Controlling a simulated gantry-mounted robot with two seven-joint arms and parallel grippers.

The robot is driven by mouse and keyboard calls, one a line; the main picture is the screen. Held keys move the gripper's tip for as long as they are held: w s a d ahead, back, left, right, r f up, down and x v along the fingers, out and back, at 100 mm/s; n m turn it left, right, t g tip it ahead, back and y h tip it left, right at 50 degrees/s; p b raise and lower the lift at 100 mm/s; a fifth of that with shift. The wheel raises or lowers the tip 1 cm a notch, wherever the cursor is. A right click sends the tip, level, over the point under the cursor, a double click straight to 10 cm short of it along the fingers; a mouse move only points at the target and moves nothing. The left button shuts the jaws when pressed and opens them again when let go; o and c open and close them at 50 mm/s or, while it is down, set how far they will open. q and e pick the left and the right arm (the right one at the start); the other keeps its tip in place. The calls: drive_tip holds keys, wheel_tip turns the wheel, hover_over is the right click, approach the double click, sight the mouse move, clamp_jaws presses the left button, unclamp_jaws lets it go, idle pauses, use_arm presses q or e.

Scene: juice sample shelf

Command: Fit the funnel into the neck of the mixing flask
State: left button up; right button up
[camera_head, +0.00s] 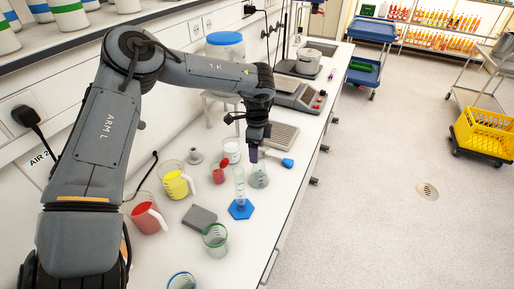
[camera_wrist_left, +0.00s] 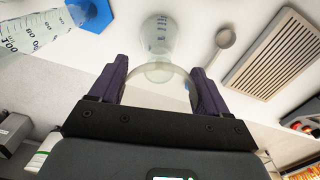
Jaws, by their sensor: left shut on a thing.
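My left gripper (camera_head: 254,156) points down over the bench, its purple fingers just above the clear mixing flask (camera_head: 259,178). In the left wrist view, the fingers of the left gripper (camera_wrist_left: 158,88) are shut on a clear, wide-rimmed piece that looks like the funnel (camera_wrist_left: 180,72). The graduated mixing flask (camera_wrist_left: 158,35) shows just beyond it, in line with the gap between the fingers. The funnel is hard to make out in the head view, and I cannot tell whether its stem is in the flask's neck. My right gripper is not in view.
A graduated cylinder on a blue base (camera_head: 240,208) stands close left of the flask. A blue-handled tool (camera_head: 287,162) lies to its right. Yellow (camera_head: 175,184) and red (camera_head: 147,217) jugs, a green-rimmed beaker (camera_head: 215,240) and a grey block (camera_head: 199,217) stand nearby.

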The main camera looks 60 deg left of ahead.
use_arm(q)
drive_tip(key=shift+f, duration=0.35)
drive_tip(key=o, duration=1)
drive_tip(key=shift+r, duration=0.1)
